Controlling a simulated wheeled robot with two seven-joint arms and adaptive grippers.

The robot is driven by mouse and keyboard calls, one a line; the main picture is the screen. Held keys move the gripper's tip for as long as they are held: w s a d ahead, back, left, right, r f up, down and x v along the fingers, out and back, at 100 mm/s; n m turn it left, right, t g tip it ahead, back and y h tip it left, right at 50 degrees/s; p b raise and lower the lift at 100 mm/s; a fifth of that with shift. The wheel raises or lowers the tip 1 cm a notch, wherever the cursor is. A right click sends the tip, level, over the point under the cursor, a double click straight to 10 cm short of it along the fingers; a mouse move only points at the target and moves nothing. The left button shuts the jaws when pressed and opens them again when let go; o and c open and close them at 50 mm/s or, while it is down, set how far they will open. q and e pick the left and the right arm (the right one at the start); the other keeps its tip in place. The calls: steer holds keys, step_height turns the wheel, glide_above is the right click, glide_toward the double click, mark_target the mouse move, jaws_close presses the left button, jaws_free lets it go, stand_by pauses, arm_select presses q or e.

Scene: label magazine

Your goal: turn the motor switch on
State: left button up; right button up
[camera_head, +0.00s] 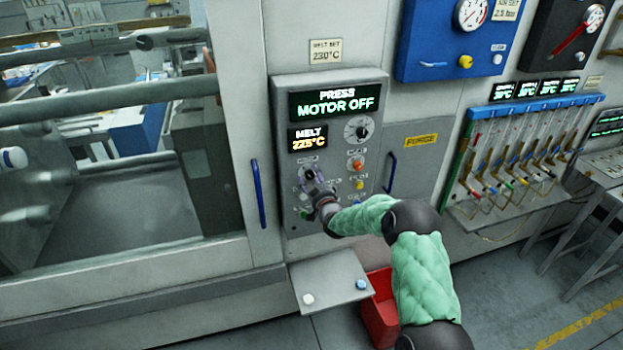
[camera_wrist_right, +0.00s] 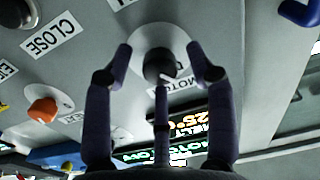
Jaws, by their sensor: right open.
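The grey control panel (camera_head: 330,82) has a display (camera_head: 336,102) reading "PRESS MOTOR OFF". The motor switch (camera_wrist_right: 160,66) is a dark round knob with a white mark on a pale round plate, above a partly covered "MOTOR" label in the right wrist view. My right gripper (camera_head: 312,186) is at the panel's left side and largely hides the switch in the head view. Contact with the panel cannot be told. My left gripper is not in view.
A "MELT" display (camera_head: 307,138) reads 225°C. An orange knob (camera_head: 356,164) and a black dial (camera_head: 359,128) are close on the same panel. Blue handles (camera_head: 258,193) flank the panel. A small shelf (camera_head: 330,282) and red bin (camera_head: 381,312) are below.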

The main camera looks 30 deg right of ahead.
steer(key=shift+c, duration=0.2)
jaws_close()
steer(key=shift+f+m+b, duration=0.1)
steer(key=shift+m+b, duration=0.2)
steer(key=shift+b, duration=0.25)
steer(key=m+b, duration=1.1)
steer(key=b, duration=0.7)
steer(key=shift+f+m, duration=0.1)
steer(key=shift+m, duration=0.3)
steer(key=shift+m+b, duration=0.9)
steer(key=shift+r, duration=0.2)
steer(key=shift+o, duration=0.2)
jaws_free()
